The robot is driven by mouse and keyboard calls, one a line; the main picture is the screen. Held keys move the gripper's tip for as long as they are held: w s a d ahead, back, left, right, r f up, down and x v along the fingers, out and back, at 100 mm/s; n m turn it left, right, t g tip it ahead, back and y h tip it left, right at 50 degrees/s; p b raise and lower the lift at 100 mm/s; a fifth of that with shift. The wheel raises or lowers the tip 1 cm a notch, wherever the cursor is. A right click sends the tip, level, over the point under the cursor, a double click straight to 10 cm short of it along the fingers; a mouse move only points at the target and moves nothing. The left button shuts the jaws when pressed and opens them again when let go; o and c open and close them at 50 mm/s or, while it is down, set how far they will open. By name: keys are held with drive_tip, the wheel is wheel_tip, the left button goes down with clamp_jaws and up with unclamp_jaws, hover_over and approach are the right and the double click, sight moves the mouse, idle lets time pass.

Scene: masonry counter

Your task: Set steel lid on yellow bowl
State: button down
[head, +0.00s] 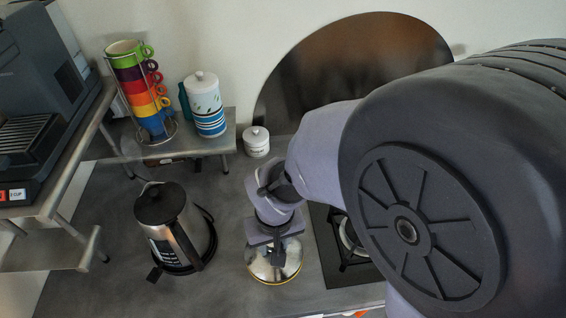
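The steel lid (264,270) is a shiny round disc in the lower middle of the head view, on or just above the grey counter. A thin yellow edge (283,284) shows along its near lower rim. This may be the yellow bowl under it, but the lid hides most of whatever is there. My gripper (276,244) points down directly over the lid's middle. It covers the lid's centre and any knob. The fingertips are hidden from this angle, so I cannot see whether they are apart or closed on the lid.
A steel kettle (178,232) stands left of the lid. A stove hob (330,262) lies close on the right, partly behind my arm. A small white jar (256,141) stands behind. A low shelf (184,153) holds stacked mugs (150,92) and a canister (206,103).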

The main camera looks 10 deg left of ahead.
drive_tip(key=shift+w+f+b, duration=0.1)
drive_tip(key=shift+f+b, duration=0.25)
drive_tip(key=shift+f, duration=0.25)
drive_tip(key=shift+f, duration=0.15)
idle(0.3)
drive_tip(key=c, duration=0.9)
unclamp_jaws()
drive_tip(key=shift+o, duration=0.2)
wheel_tip(320, 180, up, 6)
drive_tip(key=p, duration=0.4)
drive_tip(key=shift+d, duration=0.1)
